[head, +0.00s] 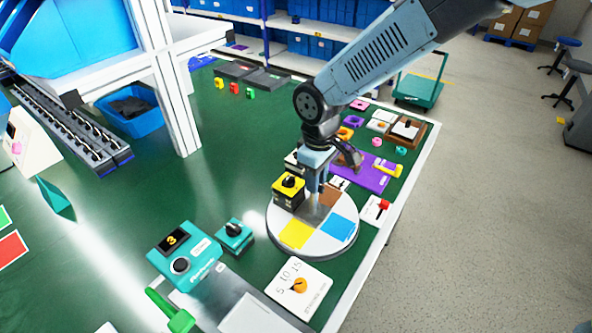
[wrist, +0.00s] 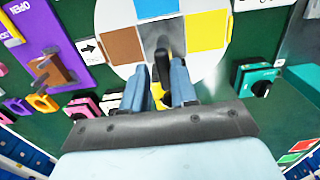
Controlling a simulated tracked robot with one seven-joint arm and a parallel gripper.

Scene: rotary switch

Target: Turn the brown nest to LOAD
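A round white turntable (head: 312,255) lies on the green table with brown, yellow, blue and grey patches. The brown nest (head: 330,196) is at its far side, partly behind my gripper; in the wrist view the brown nest (wrist: 122,47) is on the left, next to a white card with a black arrow (wrist: 90,50) pointing toward the disc. I cannot read LOAD anywhere. My gripper (head: 316,188) points down by the turntable's far edge. In the wrist view its fingers (wrist: 160,88) are apart, with a black upright piece (wrist: 162,66) between them; contact is unclear.
A yellow box with a black knob (head: 289,183) stands close left of my gripper. Teal switch boxes (head: 234,235) are nearer left. A purple board (head: 372,170) and a red-handled switch (head: 376,209) lie to the right. Table edge is at right.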

